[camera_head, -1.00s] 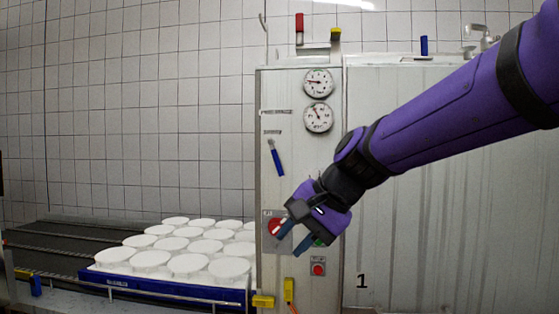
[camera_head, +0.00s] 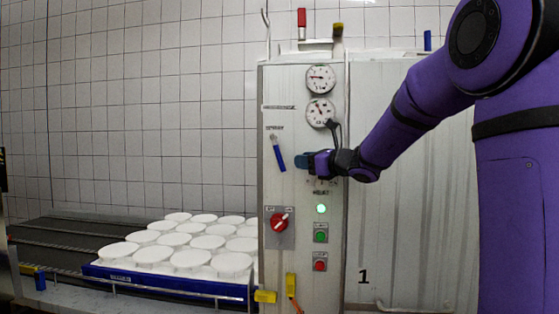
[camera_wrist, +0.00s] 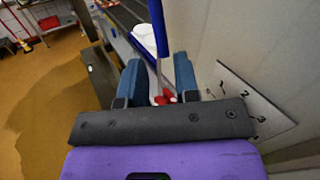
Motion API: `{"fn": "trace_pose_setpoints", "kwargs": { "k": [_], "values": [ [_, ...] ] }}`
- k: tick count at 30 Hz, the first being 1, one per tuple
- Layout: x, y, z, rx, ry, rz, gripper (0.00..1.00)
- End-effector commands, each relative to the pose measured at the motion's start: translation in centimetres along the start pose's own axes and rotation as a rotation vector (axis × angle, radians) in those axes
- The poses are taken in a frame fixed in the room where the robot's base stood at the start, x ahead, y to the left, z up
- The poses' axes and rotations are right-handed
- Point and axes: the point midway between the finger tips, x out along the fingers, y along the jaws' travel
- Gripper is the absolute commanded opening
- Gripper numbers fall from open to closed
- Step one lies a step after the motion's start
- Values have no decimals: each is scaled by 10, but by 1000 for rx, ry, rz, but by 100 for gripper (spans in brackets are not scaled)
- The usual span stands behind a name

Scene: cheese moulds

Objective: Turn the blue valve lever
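The blue valve lever (camera_head: 280,159) hangs from a pivot on the left part of the grey cabinet front, tilted with its lower end to the right. It also shows in the wrist view (camera_wrist: 158,28), with its blue handle at the top and a thin metal shank below. My gripper (camera_head: 299,161) is just right of the lever, at about the height of its handle. In the wrist view my gripper (camera_wrist: 158,74) is open, and the lever appears in the gap between its two blue fingers. I cannot tell whether the lever is between them in depth; no contact is visible.
The cabinet front (camera_head: 300,265) carries two gauges, a red rotary switch (camera_head: 279,223), a lit green lamp, a green button (camera_head: 320,236) and a red button (camera_head: 320,265). White moulds stand in a blue tray (camera_head: 170,285) on the left.

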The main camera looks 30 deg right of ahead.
Motion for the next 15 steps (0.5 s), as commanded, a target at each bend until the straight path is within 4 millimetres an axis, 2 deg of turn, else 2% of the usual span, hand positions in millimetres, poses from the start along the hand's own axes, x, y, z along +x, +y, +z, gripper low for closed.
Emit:
{"fn": "trace_pose_setpoints", "kwargs": {
  "k": [9, 15],
  "values": [
    [56, 1, -1, 1, 1, 4, 29],
    [83, 1, -1, 0, 2, 3, 29]
  ]
}}
